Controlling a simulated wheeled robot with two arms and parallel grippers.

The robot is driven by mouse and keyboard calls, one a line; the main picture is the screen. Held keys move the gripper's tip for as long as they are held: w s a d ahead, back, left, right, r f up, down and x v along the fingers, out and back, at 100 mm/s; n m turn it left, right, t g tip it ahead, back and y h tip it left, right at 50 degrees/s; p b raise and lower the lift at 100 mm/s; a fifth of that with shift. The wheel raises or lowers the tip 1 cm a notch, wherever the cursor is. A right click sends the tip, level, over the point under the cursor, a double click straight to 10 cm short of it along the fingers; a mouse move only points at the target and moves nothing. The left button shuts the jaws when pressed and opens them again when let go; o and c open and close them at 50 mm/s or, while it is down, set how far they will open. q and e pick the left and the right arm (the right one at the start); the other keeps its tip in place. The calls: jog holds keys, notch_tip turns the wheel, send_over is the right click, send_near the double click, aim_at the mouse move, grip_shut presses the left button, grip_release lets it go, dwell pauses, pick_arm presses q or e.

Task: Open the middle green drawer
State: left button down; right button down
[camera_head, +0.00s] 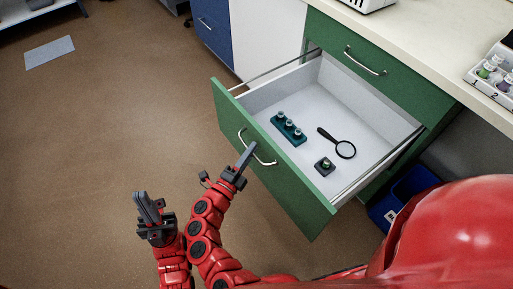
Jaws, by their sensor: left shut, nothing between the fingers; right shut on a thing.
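The green drawer (285,187) below the top one is pulled well out, and its white inside shows. Its silver bar handle (266,162) is on the green front. My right gripper (249,152) is at the handle and shut on it, at about the middle of the front. My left gripper (147,203) is shut and empty, over the floor to the left of the drawer front and apart from it.
The top green drawer (340,50) is closed. A blue bin (405,188) stands at the lower right.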

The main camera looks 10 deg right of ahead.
jog(key=shift+a, duration=0.15)
jog(key=c, duration=0.9)
grip_release()
